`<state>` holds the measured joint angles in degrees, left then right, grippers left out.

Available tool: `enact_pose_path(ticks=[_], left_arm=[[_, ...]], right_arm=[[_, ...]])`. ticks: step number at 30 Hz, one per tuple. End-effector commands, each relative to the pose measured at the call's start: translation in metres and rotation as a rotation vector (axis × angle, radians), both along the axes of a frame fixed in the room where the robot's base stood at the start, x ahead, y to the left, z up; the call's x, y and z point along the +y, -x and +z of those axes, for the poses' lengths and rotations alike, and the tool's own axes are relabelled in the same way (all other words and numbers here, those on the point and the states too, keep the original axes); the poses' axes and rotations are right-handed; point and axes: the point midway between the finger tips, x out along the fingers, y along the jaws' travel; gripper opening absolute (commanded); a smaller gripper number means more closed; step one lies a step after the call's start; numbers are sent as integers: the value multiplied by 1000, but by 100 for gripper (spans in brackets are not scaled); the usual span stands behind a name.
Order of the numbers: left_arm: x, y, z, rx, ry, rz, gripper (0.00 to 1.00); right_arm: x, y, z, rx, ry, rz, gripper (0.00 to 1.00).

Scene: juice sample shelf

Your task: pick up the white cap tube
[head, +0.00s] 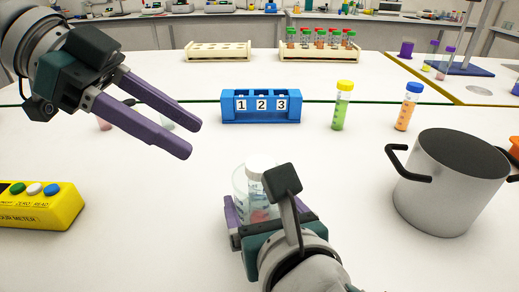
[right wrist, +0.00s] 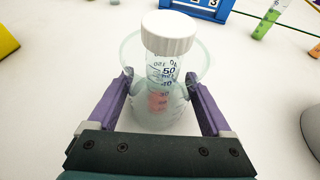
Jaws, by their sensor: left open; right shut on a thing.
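The white cap tube (right wrist: 162,70) has a ribbed white cap, clear graduated walls and some reddish contents low down. It stands inside a clear glass beaker (right wrist: 132,52). In the head view the tube (head: 259,163) is partly hidden by my right gripper. My right gripper (right wrist: 158,82) has its purple fingers on either side of the beaker, shut on it, with the tube between them. The fingers look wider apart than the tube. My left gripper (head: 190,138) is open and empty, above the table at the upper left.
A blue rack (head: 261,121) numbered 1, 2, 3 stands behind the beaker. A yellow-capped tube (head: 342,105) and a blue-capped tube (head: 408,106) stand right of it. A steel pot (head: 448,195) is at the right, a yellow meter (head: 38,211) at the left.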

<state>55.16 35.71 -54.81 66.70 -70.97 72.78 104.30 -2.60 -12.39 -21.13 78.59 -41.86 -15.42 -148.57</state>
Motion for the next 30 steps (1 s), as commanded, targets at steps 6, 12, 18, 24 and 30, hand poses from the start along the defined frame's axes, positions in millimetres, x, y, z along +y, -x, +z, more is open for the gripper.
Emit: enact_pose_path(ticks=[6, 12, 18, 24, 30], left_arm=[[0, 0, 0, 0, 0, 0, 50], [-3, 2, 1, -26, -12, -33, 62], [-35, 26, 17, -388, -175, -496, 79], [-57, 44, 41, -938, -454, -1205, 79], [-66, 45, 67, -1270, -674, -1667, 79]], right_arm=[[0, 0, 0, 1, 0, 0, 16], [0, 0, 0, 1, 0, 0, 16], [0, 0, 0, 1, 0, 0, 16], [0, 0, 0, 1, 0, 0, 16], [0, 0, 0, 1, 0, 0, 16]])
